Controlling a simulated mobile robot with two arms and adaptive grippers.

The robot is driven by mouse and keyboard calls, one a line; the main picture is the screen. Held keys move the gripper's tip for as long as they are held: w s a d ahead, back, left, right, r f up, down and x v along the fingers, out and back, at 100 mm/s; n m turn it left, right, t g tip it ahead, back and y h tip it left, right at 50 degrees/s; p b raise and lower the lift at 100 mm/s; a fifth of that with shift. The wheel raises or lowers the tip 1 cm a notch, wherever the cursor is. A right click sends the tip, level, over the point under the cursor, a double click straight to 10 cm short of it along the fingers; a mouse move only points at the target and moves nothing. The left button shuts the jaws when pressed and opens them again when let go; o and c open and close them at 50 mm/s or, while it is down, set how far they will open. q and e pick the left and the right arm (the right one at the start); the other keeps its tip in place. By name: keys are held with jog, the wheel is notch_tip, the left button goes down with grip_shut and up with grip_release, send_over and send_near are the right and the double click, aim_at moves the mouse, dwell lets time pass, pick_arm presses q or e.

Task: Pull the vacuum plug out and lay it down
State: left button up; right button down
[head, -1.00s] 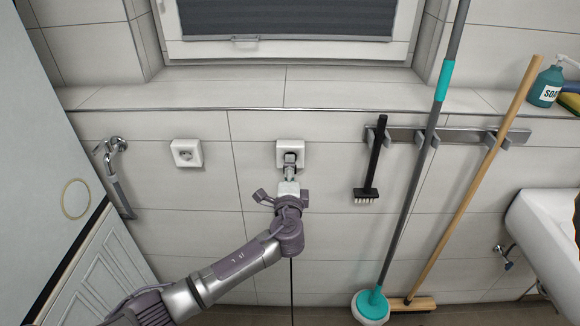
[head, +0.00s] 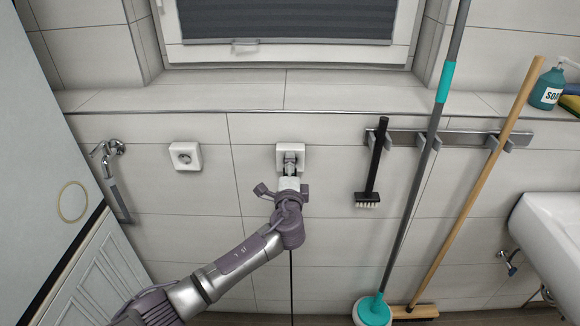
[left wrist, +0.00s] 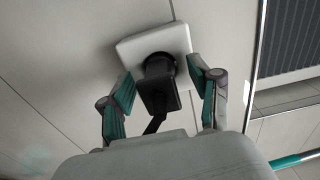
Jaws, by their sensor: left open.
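The black vacuum plug (left wrist: 158,84) sits in the white wall socket (left wrist: 128,45) in the left wrist view, with its black cord (left wrist: 154,125) running down from it. My left gripper (left wrist: 165,88) is open, with one finger on each side of the plug and a visible gap to it. In the head view my left gripper (head: 290,160) is in front of the right-hand white socket (head: 317,158) and hides most of the plug. The cord (head: 291,285) hangs down below my arm. My right gripper is not in view.
A second, empty socket (head: 186,156) is on the wall to the left. To the right a brush (head: 374,165), a mop (head: 418,180) and a broom (head: 473,190) hang from a rail (head: 460,138). A window ledge (head: 250,95) runs above. The wall between the sockets is clear.

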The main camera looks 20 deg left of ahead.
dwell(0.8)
pick_arm(q)
grip_shut()
dwell(0.5)
jog(key=p+v, duration=0.1)
jog(key=v, duration=0.5)
jog(key=shift+p, duration=0.4)
dwell(0.5)
dwell(0.6)
